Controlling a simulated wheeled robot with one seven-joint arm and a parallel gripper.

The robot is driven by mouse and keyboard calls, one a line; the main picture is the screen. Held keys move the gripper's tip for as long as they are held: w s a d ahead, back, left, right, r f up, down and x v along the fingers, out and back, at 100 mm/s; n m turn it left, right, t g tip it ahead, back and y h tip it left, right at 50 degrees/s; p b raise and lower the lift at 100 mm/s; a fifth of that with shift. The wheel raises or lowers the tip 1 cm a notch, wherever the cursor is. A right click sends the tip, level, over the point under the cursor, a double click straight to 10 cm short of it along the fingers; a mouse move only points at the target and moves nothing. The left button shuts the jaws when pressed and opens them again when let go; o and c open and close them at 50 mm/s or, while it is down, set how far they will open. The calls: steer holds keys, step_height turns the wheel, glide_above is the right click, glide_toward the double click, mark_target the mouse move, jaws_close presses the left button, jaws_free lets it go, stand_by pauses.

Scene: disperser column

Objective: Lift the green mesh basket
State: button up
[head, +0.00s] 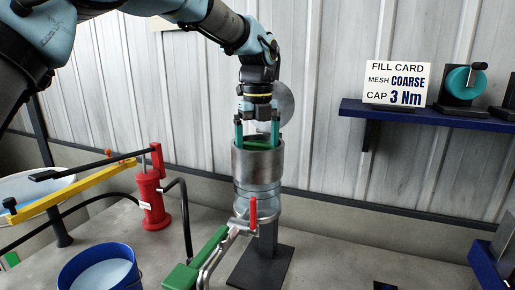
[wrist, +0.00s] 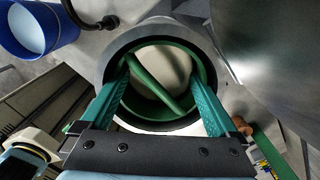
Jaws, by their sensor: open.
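The green mesh basket (head: 257,144) sits in the top of the steel column (head: 258,167), with only its upper part showing over the rim. In the wrist view the basket (wrist: 155,92) shows as a green ring with a bar slanting across its opening and a pale inside. My gripper (head: 258,137) points straight down over the column, open. In the wrist view the two green fingers of my gripper (wrist: 158,66) reach to the column mouth, one on each side of the bar. I cannot tell whether they touch the basket.
A red-handled valve (head: 253,211) is on the column's front. A blue shelf (head: 430,115) holds a fill card (head: 397,83) reading COARSE, 3 Nm.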

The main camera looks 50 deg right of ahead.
steer(key=shift+c, duration=0.2)
jaws_close()
stand_by(1.1)
